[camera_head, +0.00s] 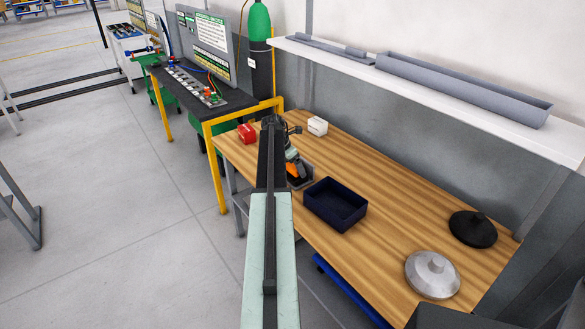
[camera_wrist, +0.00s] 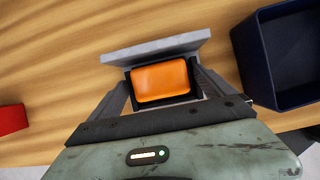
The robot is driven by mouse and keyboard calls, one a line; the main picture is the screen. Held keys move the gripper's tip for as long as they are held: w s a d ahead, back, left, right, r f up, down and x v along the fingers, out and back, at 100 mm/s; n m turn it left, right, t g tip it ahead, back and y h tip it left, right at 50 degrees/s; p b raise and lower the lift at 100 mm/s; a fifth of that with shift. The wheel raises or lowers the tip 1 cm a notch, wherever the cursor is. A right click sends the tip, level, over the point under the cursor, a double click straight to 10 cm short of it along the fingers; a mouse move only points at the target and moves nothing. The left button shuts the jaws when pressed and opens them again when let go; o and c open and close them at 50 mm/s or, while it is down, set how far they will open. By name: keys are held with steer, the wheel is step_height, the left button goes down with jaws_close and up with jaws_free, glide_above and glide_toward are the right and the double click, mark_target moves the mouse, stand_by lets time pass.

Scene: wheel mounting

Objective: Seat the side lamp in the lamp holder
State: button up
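The side lamp is an orange block with a dark edge (camera_wrist: 160,81), between the fingers of my gripper (camera_wrist: 164,86) in the wrist view. The fingers press close along its left and right sides, and the gripper looks shut on it. A grey plate (camera_wrist: 156,47), which looks like part of the lamp holder, stands just beyond the lamp. In the head view the orange lamp (camera_head: 292,170) shows low over the workbench, by a grey piece (camera_head: 306,176). My arm hides part of this spot. I cannot tell whether the lamp touches the holder.
A dark blue bin (camera_head: 336,204) stands close to the right of the lamp; it also shows in the wrist view (camera_wrist: 262,62). A red box (camera_head: 246,133) and a white box (camera_head: 318,126) are behind. Grey (camera_head: 432,274) and black (camera_head: 473,229) discs lie right. The bench between is clear.

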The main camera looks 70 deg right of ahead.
steer(key=shift+w+r+p, duration=0.1)
steer(key=shift+r+p, duration=0.35)
steer(key=shift+p, duration=0.05)
steer(key=p+v, duration=1)
steer(key=v, duration=0.1)
steer(key=shift+r, duration=0.2)
steer(key=shift+a, duration=0.1)
